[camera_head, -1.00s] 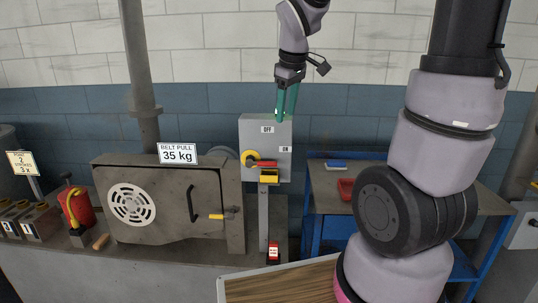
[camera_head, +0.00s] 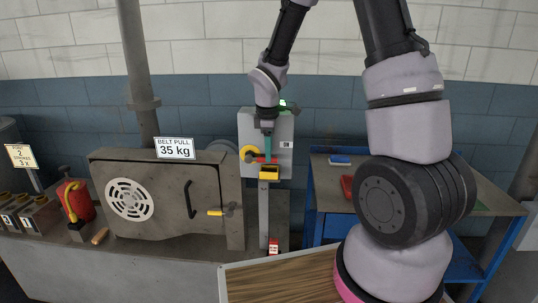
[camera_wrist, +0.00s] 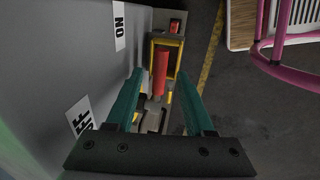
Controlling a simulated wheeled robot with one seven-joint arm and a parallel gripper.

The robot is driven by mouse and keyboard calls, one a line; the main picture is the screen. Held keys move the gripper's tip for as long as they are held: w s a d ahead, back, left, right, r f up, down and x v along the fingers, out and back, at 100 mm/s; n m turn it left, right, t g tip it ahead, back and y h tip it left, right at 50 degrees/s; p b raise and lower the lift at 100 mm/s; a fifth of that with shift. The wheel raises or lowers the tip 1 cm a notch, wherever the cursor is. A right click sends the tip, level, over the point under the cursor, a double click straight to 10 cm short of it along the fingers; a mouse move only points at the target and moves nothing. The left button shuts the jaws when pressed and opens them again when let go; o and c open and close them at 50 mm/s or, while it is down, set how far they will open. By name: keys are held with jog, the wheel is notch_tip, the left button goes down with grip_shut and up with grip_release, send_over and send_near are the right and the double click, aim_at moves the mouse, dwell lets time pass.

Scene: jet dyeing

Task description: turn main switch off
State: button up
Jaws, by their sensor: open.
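The main switch is a grey box (camera_head: 246,124) on a post, with a yellow disc (camera_head: 246,153) and a red handle (camera_head: 258,160) that points right, towards the ON label (camera_head: 286,145). My gripper (camera_head: 268,158) hangs with its teal fingers down over the handle. In the wrist view the gripper (camera_wrist: 160,75) is open, with the red handle (camera_wrist: 160,72) between its fingers. I cannot tell whether either finger touches it. The ON label (camera_wrist: 120,25) and part of the OFF label (camera_wrist: 80,116) show there. My arm hides the OFF label in the head view.
A yellow-framed piece (camera_head: 269,173) sits just below the handle. A machine door (camera_head: 165,205) with a lever is to the left. A blue workbench (camera_head: 330,195) with a red tray stands to the right. A wooden board (camera_head: 285,280) is in front.

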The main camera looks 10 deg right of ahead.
jog(key=shift+w+f, duration=0.15)
jog(key=shift+f, duration=0.8)
jog(key=shift+c, duration=0.3)
grip_shut()
dwell(0.5)
